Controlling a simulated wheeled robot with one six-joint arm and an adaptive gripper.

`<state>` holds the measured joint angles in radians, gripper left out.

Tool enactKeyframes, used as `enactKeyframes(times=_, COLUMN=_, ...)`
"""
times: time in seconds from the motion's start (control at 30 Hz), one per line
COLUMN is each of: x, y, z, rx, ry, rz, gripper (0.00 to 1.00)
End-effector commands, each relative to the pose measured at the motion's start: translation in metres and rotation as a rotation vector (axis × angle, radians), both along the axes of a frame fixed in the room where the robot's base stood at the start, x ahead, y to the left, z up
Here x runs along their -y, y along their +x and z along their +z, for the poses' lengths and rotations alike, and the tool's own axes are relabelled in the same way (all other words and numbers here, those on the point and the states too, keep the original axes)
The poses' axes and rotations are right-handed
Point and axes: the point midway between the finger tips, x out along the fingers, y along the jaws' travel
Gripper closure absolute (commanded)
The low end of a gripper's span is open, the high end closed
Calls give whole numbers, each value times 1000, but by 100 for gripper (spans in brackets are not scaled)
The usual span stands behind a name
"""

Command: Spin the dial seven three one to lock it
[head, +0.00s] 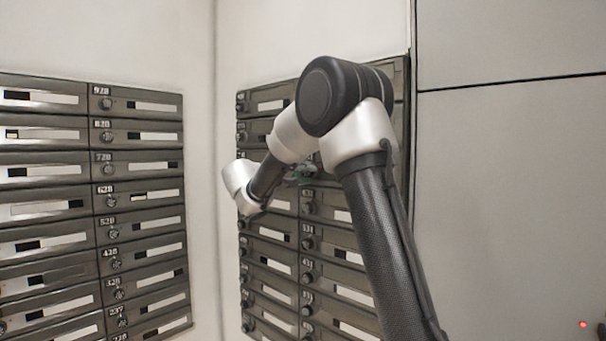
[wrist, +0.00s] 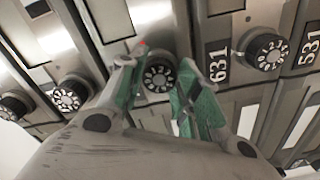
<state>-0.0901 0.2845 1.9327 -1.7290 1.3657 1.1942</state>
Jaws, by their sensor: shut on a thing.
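In the wrist view, my gripper (wrist: 158,80) has its two green-padded fingers on either side of a round numbered dial (wrist: 158,78) and is shut on it. The dial's own number label is hidden, so I cannot read it directly. The neighbouring label 631 (wrist: 217,62) sits just right of the fingers, beside another dial (wrist: 264,50). In the head view, the green of my gripper (head: 303,173) shows against the right-hand mailbox bank (head: 272,222), mostly behind my arm. The dial it holds is hidden there.
Another bank of mailboxes (head: 95,215) stands on the left wall, with similar dials. In the wrist view, more dials lie close by, including one at the left (wrist: 70,95) and one next to the label 531 (wrist: 306,52). A plain grey wall (head: 510,170) is at the right.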

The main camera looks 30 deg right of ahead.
Motion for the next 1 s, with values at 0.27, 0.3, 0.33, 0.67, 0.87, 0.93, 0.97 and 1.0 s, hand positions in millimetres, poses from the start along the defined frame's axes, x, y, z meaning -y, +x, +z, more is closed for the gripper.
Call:
enactKeyframes(times=0.27, x=0, y=0, z=-2, rx=243, ry=90, rz=-1, gripper=91)
enactKeyframes(times=0.3, x=0, y=0, z=-2, rx=279, ry=104, rz=-1, gripper=91)
enactKeyframes(times=0.33, x=0, y=0, z=-2, rx=306, ry=113, rz=-1, gripper=91)
enactKeyframes(times=0.67, x=0, y=1, z=-3, rx=599, ry=220, rz=-2, gripper=91)
enactKeyframes(times=0.87, x=0, y=2, z=-3, rx=761, ry=279, rz=-2, gripper=91)
enactKeyframes(times=0.93, x=0, y=2, z=-3, rx=811, ry=296, rz=-2, gripper=91)
enactKeyframes(times=0.97, x=0, y=2, z=-3, rx=829, ry=304, rz=-2, gripper=91)
enactKeyframes(times=1.0, x=0, y=2, z=-3, rx=854, ry=312, rz=-2, gripper=91)
